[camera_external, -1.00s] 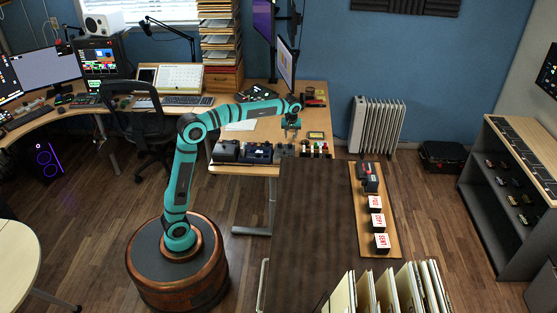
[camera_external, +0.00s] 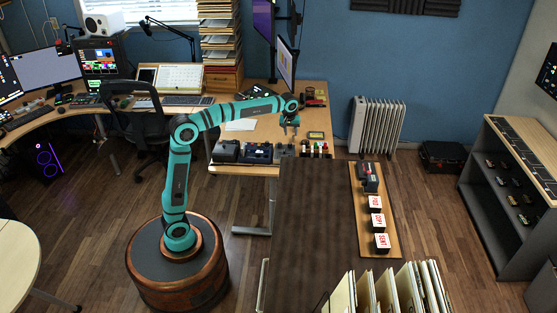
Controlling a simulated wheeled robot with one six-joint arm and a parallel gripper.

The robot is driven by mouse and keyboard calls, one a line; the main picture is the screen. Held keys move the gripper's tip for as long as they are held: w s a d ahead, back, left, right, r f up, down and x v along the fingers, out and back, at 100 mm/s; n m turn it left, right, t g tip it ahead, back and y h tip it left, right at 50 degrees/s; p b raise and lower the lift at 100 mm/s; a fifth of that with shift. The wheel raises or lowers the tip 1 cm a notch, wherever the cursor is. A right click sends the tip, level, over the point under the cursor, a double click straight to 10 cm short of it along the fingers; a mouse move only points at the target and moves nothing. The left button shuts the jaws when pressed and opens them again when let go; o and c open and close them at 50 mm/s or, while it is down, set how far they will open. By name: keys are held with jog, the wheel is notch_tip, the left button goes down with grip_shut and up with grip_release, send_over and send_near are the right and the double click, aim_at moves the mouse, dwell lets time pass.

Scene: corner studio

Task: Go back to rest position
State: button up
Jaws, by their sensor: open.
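My gripper (camera_external: 288,131) hangs at the end of my outstretched teal arm (camera_external: 235,113), pointing down. It is over the right part of the wooden desk (camera_external: 243,170), just behind the row of small devices at the desk's front edge. The jaws are open, and I see nothing held between them. They are small in this view, and I cannot tell whether the tips touch anything below.
Dark devices (camera_external: 257,152) and small coloured-top items (camera_external: 315,148) line the desk edge. Monitors (camera_external: 286,65) stand behind my wrist. A brown cabinet top (camera_external: 310,220) and a board of stamped blocks (camera_external: 376,222) lie in front. A chair (camera_external: 140,112) stands left.

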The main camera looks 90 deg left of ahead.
jog(key=s+d+r+m+t, duration=0.3)
jog(key=d+r, duration=0.1)
jog(key=d, duration=0.5)
jog(key=s+d+r+m+t+y, duration=0.1)
jog(key=s+d+r+m+t, duration=0.15)
jog(key=d, duration=0.55)
jog(key=s+d+r+m+t, duration=0.3)
jog(key=s+d+r, duration=0.1)
jog(key=d, duration=0.5)
jog(key=s+d+m+t+h, duration=0.1)
jog(key=s+d+m+t, duration=0.3)
jog(key=s+d, duration=0.3)
jog(key=s+d+r+m+t+h, duration=0.1)
jog(key=s+d+m+t, duration=0.3)
jog(key=s+d, duration=0.4)
jog(key=s+h, duration=0.1)
jog(key=s, duration=0.4)
jog(key=shift+s, duration=0.15)
jog(key=shift+o, duration=0.4)
jog(key=shift+d+m, duration=0.1)
jog(key=shift+m, duration=0.15)
